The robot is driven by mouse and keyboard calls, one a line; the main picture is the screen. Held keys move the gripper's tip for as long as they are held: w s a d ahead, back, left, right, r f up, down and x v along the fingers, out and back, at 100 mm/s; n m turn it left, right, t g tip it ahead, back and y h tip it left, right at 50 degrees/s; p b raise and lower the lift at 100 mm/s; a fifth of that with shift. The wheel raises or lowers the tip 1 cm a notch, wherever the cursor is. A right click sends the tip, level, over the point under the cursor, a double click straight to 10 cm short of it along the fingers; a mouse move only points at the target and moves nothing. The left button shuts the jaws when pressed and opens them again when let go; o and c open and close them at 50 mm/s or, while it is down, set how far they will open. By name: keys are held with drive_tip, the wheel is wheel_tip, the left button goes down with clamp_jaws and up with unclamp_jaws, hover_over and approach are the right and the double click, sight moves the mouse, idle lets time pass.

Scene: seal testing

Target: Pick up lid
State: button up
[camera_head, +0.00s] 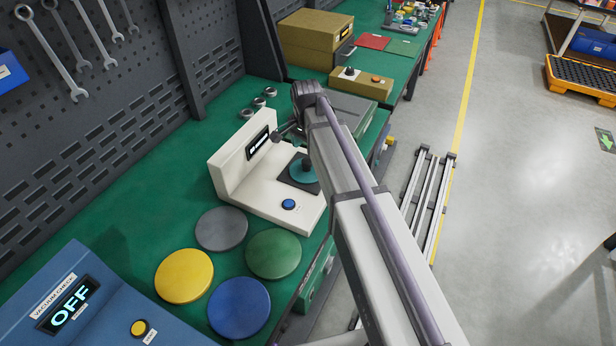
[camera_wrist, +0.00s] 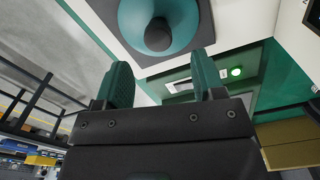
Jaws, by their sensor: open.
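The lid (camera_head: 302,176) is a round teal piece with a dark knob. It sits on a dark square plate of the white tester (camera_head: 250,184), partly beside my arm in the head view. In the wrist view the lid (camera_wrist: 188,18) is at the top, with its dark knob (camera_wrist: 158,35) facing the camera. My gripper (camera_wrist: 162,82) has two green-padded fingers spread apart, with nothing between them. The knob appears just beyond the fingertips, in line with the gap. I cannot tell the exact distance. In the head view my arm hides most of the gripper.
A blue vacuum check box (camera_head: 95,300) stands at front left. A tool wall (camera_head: 90,110) rises behind the bench.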

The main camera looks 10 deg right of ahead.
sight(307, 161)
wheel_tip(307, 161, down, 7)
drive_tip(key=b, duration=0.5)
drive_tip(key=shift+s+r, duration=0.15)
drive_tip(key=shift+r, duration=0.2)
clamp_jaws()
